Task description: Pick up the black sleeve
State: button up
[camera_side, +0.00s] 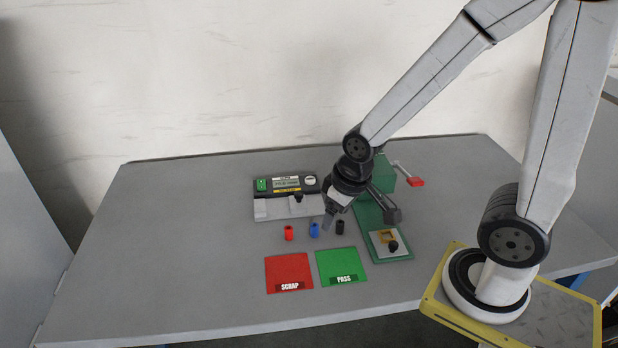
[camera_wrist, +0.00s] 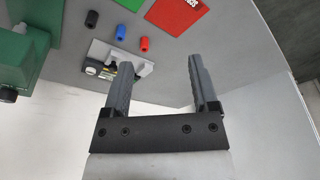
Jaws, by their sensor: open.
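The black sleeve (camera_side: 340,227) stands on the grey table, at the right end of a row of three small sleeves. It also shows in the wrist view (camera_wrist: 92,18), at the upper left. The blue sleeve (camera_side: 314,230) and the red sleeve (camera_side: 289,232) are to its left in the side view. My gripper (camera_side: 329,221) is just above and behind the sleeves in the side view. In the wrist view its two fingers (camera_wrist: 158,80) are spread apart with nothing between them. The sleeves lie beyond the fingertips there.
A tester with a display (camera_side: 287,185) stands behind the sleeves. A green fixture (camera_side: 371,216) is on the right. A red SCRAP mat (camera_side: 288,268) and a green PASS mat (camera_side: 341,262) lie in front. The table's left side is clear.

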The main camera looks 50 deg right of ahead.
jog(key=n+h, duration=1.3)
jog(key=n, duration=0.6)
send_near(338, 223)
jog(key=shift+s+d+f+g, duration=0.1)
jog(key=shift+s+d+g, duration=0.1)
jog(key=shift+d, duration=0.25)
jog(key=shift+s+d+f+g, duration=0.1)
jog(key=shift+d+g, duration=0.1)
jog(key=shift+d, duration=0.25)
jog(key=shift+w+a+f+n+t, duration=0.1)
jog(key=shift+w+f+n+t, duration=0.3)
jog(key=shift+n, duration=0.3)
jog(key=shift+w+r, duration=0.1)
jog(key=shift+x, duration=1.3)
